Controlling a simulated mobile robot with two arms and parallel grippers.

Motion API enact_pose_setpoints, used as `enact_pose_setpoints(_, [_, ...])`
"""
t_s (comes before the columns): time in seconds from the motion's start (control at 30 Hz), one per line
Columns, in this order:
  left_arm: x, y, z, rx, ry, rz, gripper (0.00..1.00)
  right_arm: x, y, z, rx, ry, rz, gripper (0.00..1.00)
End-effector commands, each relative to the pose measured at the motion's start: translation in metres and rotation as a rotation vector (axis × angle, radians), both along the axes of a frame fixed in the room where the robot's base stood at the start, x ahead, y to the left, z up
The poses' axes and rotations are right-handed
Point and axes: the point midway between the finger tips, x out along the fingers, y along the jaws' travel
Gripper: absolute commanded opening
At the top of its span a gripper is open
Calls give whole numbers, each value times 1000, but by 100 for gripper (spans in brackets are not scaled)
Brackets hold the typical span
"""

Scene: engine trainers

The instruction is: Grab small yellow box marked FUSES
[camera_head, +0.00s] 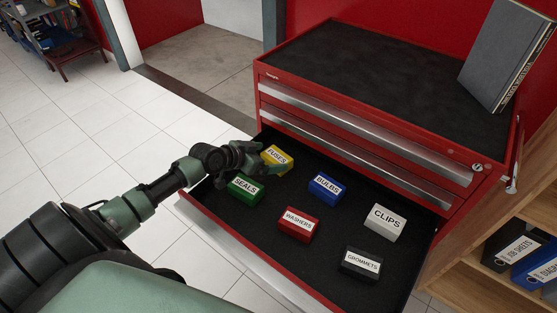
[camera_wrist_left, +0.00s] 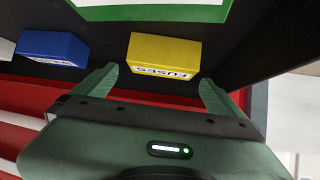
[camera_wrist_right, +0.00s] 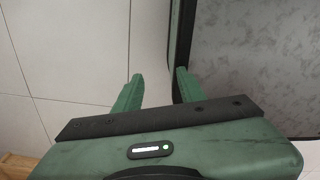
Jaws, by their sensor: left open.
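The small yellow FUSES box (camera_head: 277,158) sits in the open drawer at its back left corner. My left gripper (camera_head: 262,158) reaches in from the left and partly covers that box in the head view. In the left wrist view, the yellow box (camera_wrist_left: 165,55) lies ahead of the open left gripper (camera_wrist_left: 157,82), roughly centred between its fingers, with nothing held. My right gripper (camera_wrist_right: 158,85) shows only in the right wrist view, with an empty gap between its fingers, away from the boxes.
The black-lined drawer also holds a green SEALS box (camera_head: 245,190), blue BULBS box (camera_head: 326,189), red WASHERS box (camera_head: 298,225), white CLIPS box (camera_head: 385,222) and black GROMMETS box (camera_head: 361,264). The red cabinet (camera_head: 360,122) rises behind the drawer.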

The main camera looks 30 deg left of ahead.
Motion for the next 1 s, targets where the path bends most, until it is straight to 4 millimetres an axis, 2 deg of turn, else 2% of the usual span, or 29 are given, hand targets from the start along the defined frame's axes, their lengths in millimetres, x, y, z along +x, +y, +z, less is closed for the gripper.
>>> enact_pose_setpoints(0.13, [18,-3,-14,-3,-1,2,100,-4,8,-2,9,5,-2,40])
enact_pose_setpoints(0.3, [35,-7,-26,-2,-1,1,100,8,11,-3,14,-11,-2,40])
enact_pose_setpoints(0.43, [37,-8,-28,0,0,0,100,18,11,-3,14,-26,-2,40])
enact_pose_setpoints(0.57, [37,-8,-28,0,0,0,100,19,9,-2,11,-27,0,40])
enact_pose_setpoints(0.6, [37,-8,-28,0,0,0,97,19,8,-2,10,-27,0,40])
enact_pose_setpoints(0.8, [37,-8,-28,0,0,0,44,15,4,-3,6,-21,1,40])
enact_pose_setpoints(1.0, [37,-8,-28,0,-1,0,43,11,3,-3,3,-16,1,40])
